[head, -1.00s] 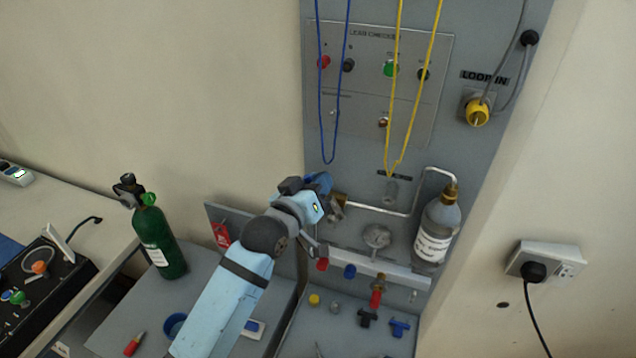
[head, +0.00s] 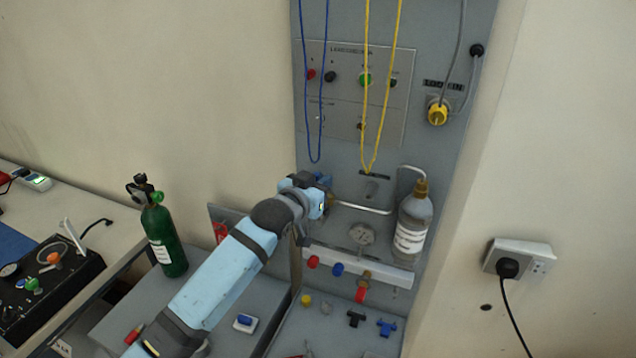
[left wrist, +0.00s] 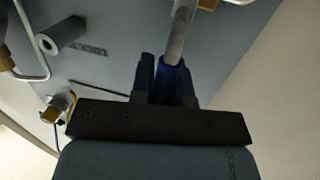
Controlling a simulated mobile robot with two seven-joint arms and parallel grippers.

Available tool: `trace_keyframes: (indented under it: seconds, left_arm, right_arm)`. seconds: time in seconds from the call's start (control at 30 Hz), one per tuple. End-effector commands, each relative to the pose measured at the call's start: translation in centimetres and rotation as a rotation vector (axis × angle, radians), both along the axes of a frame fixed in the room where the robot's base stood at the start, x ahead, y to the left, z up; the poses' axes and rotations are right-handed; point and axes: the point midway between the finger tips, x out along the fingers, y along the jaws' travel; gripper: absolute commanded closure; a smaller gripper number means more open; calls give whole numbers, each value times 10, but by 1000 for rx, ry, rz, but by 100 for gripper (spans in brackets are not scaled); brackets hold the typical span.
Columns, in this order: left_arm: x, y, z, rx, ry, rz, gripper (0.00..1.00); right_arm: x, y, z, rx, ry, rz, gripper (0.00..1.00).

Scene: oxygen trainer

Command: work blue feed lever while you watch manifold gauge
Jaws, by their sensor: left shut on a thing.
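The blue feed lever is a rod with a blue grip (left wrist: 172,76) in the left wrist view. My left gripper (left wrist: 168,68) is shut on that blue grip, one dark finger on each side. In the head view my left gripper (head: 322,190) is at the wall panel, left of the bent metal pipe, and mostly hides the lever. The manifold gauge (head: 362,234) is a small round dial below the pipe, right of my gripper. It is unobstructed, but its reading is too small to tell. My right gripper is not in view.
A labelled grey bottle (head: 412,232) stands right of the gauge. Red and blue knobs sit on a pale rail (head: 385,270) below. Blue and yellow cords (head: 368,120) hang above. A green cylinder (head: 165,240) stands on the bench at left. A wall socket (head: 520,258) is at right.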

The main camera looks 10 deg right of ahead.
Motion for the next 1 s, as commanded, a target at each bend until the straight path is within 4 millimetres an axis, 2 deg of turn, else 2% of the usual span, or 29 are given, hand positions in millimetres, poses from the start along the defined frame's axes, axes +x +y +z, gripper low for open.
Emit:
trace_keyframes:
  seconds: [0.27, 0.3, 0.4, 0.77, 0.87, 1.0]
  left_arm:
    - [-1, -1, -2, 15, -8, -1, 100]
    - [-1, -1, -2, 15, -8, -1, 80]
    - [-1, -1, -1, 13, -8, -1, 59]
    - [-4, 3, -1, 10, -9, 0, 59]
    - [-12, 11, -1, 10, -7, 0, 59]
    - [-33, 33, 1, 10, -9, 1, 59]
  right_arm:
    - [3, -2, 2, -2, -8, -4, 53]
    - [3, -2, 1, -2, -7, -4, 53]
    - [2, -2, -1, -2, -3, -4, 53]
    - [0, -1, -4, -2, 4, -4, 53]
    - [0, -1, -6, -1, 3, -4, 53]
    - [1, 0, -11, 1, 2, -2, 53]
